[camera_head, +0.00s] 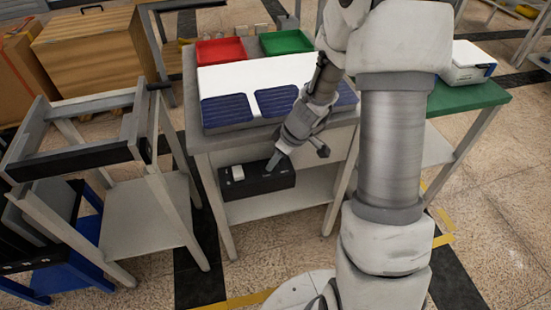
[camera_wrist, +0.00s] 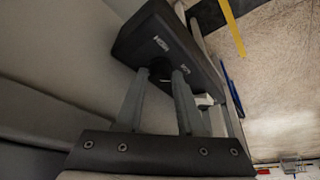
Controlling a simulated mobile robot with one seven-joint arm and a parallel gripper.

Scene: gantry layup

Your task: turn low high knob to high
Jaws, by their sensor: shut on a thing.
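A black control box (camera_head: 257,183) is mounted below the front edge of the table top in the head view. My gripper (camera_head: 273,164) reaches down to its upper side, right of a small white block. In the wrist view the box (camera_wrist: 165,42) carries small pale labels, too small to read. There my gripper (camera_wrist: 160,74) has one finger on each side of a dark round knob (camera_wrist: 160,68) and is shut on it. The knob's pointer and setting cannot be made out. In the head view my gripper hides the knob.
The white block (camera_head: 237,173) sits on the box close to the left of my gripper. Blue trays (camera_head: 227,110), a red bin (camera_head: 220,51) and a green bin (camera_head: 286,42) stand on the table above. A grey frame cart (camera_head: 150,215) stands at left. Floor in front is clear.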

